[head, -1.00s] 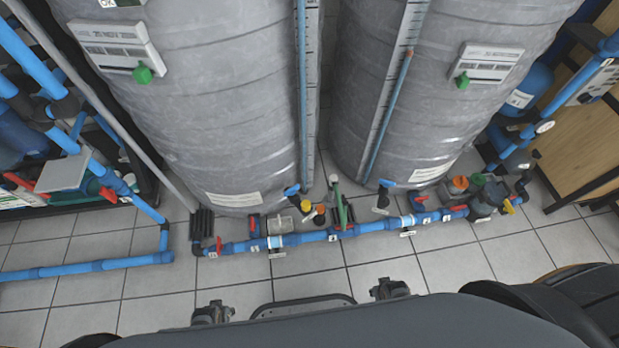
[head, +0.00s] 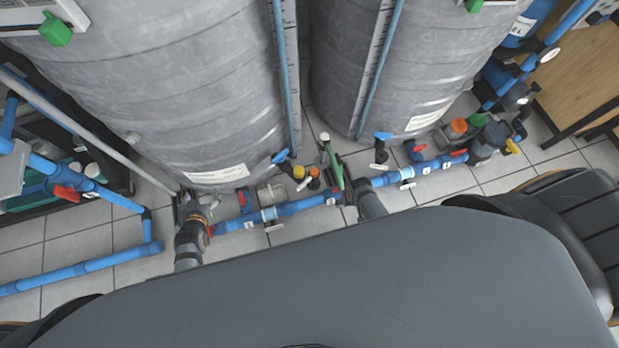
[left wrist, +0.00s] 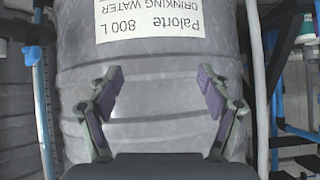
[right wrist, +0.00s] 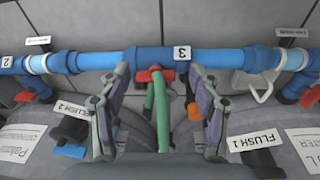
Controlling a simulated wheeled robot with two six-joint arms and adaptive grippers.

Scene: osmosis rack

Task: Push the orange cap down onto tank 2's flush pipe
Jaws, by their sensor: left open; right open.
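A small orange cap (head: 314,172) stands near the floor in front of the tanks, beside a yellow cap (head: 299,172) and left of the green handle (head: 333,165). It also shows in the right wrist view (right wrist: 195,111), partly behind a finger. The fitting tagged FLUSH 2 (right wrist: 70,129) is at the left of that view; in the head view it appears (head: 381,153) below the right tank. My right gripper (right wrist: 157,90) is open above the green handle, its fingers around neither cap nor fitting. My left gripper (head: 188,208) is open and empty, facing the left tank (left wrist: 150,85).
A blue pipe (head: 300,207) with valves runs along the tank fronts. The FLUSH 1 tag (right wrist: 256,141) is right in the right wrist view. Another orange-topped part (head: 459,126) stands far right. A grey slanted pipe (head: 90,130) is near my left arm.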

